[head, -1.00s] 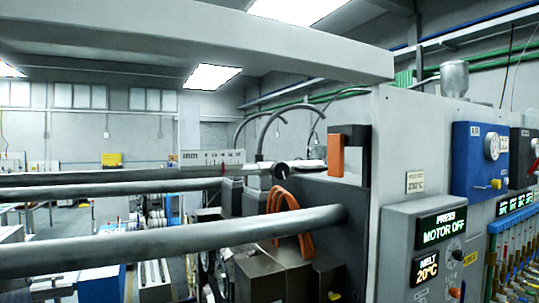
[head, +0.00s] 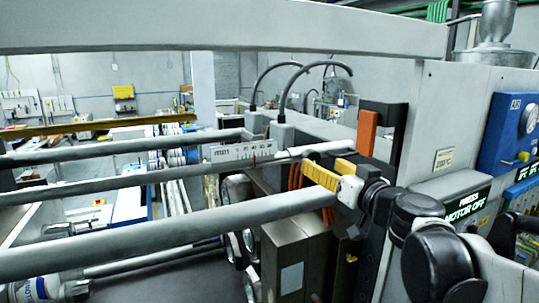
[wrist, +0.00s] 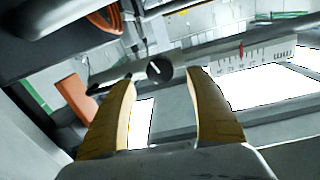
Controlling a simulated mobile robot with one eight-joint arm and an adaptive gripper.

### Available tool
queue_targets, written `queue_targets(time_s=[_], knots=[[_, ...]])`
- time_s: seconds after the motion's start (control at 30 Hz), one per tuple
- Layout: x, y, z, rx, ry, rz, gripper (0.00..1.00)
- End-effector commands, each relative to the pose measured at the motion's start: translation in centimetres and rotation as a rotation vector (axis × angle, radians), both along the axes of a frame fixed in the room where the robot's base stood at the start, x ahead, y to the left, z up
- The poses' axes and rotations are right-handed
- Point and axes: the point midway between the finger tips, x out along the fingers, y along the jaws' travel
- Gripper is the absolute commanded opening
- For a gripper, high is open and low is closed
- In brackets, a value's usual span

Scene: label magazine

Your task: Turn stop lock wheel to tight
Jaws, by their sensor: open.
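The stop lock wheel (wrist: 159,69) shows in the wrist view as a small dark round knob with a white mark, by the end of a grey rod. My gripper (wrist: 166,76) is open, with its two yellow fingers to the left and right of the wheel in that view. The wheel appears just beyond the fingertips; I cannot tell whether it is between them in depth. In the head view my gripper (head: 322,166) is at the rod's right end, and the wheel is not clearly visible there. The millimetre scale (head: 235,152) is beside the rod, with a red pointer (wrist: 241,50).
An orange block (head: 367,131) on a dark bracket stands close behind my gripper; it also shows in the wrist view (wrist: 75,97). Thick grey bars (head: 180,226) cross the left side. Orange hoses hang below. The press panel (head: 468,210) is at the right.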

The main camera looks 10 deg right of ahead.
Motion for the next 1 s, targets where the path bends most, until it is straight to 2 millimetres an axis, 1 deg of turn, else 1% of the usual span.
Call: queue_targets(time_s=[0.03, 0.1, 0.2, 0.3, 0.43, 0.67, 0.7, 0.77, 0.8, 0.87, 1.0], knots=[[1.0, 0.3, 0.1, 0.0, 0.0, 0.003, 0.64], [2.2, 0.7, 0.1, 0.0, 0.001, 0.003, 0.64], [3.6, 1.0, 0.1, 0.0, 0.001, 0.002, 0.64], [4.6, 1.3, 0.1, 0.0, 0.001, 0.001, 0.64], [5.2, 1.4, 0.0, 0.0, 0.001, 0.0, 0.64], [5.2, 1.4, 0.0, 0.0, 0.001, 0.0, 0.64], [5.2, 1.4, 0.0, 0.0, 0.001, 0.0, 0.59], [5.2, 1.4, 0.0, 0.0, 0.001, 0.0, 0.41], [5.2, 1.4, 0.0, 0.0, 0.001, 0.001, 0.29], [5.2, 1.4, 0.0, 0.0, 0.001, 0.001, 0.1], [5.2, 1.4, 0.0, 0.002, 0.001, 0.001, 0.1]])
